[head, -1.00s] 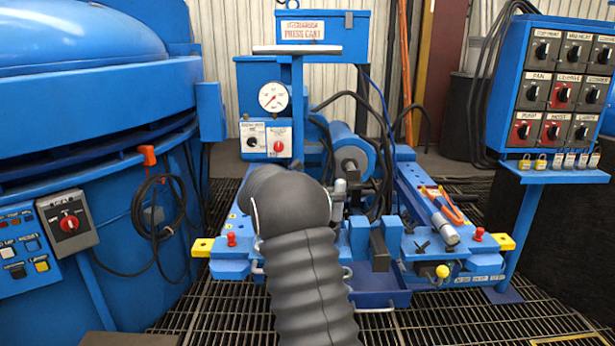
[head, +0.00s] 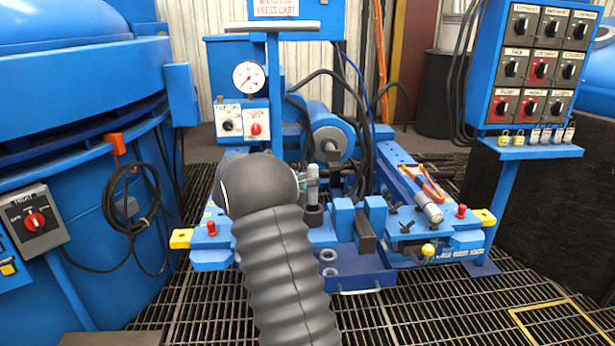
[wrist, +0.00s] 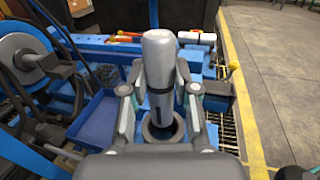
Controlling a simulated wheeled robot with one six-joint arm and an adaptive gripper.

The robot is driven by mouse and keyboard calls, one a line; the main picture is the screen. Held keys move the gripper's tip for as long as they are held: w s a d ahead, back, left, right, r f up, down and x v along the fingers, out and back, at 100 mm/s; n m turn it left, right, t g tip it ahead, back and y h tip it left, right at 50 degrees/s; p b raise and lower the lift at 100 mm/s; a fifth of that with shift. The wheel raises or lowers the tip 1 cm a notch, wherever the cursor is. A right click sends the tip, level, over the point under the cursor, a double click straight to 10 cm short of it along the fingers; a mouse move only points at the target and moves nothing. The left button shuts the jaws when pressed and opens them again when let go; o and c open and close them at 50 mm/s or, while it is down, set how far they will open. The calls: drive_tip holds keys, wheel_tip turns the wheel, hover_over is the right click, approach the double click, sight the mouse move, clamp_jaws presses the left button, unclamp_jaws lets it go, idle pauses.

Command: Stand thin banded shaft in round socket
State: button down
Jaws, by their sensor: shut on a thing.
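My gripper (wrist: 160,94) is shut on a silver-grey shaft (wrist: 158,62) with a dark mark low on it, one finger on each side. The shaft stands about upright. The dark round socket (wrist: 149,132) lies at its lower end in the wrist view. In the head view the shaft (head: 312,172) shows beside my dark arm, over the socket (head: 314,216) on the blue cart. My gripper (head: 309,186) is largely hidden there by the arm. I cannot tell whether the shaft's lower end is inside the socket or just above it.
Blue blocks (head: 342,217) stand right of the socket. A tray (head: 365,270) with grey rings is in front. Another grey cylinder (head: 430,210) and an orange-handled tool (head: 432,186) lie on the right rail. Black hoses run behind.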

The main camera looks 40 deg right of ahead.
drive_tip(key=shift+f+b, duration=2.1)
drive_tip(key=shift+f, duration=1.1)
drive_tip(key=c, duration=0.8)
unclamp_jaws()
drive_tip(key=shift+f, duration=0.15)
drive_tip(key=v, duration=1.2)
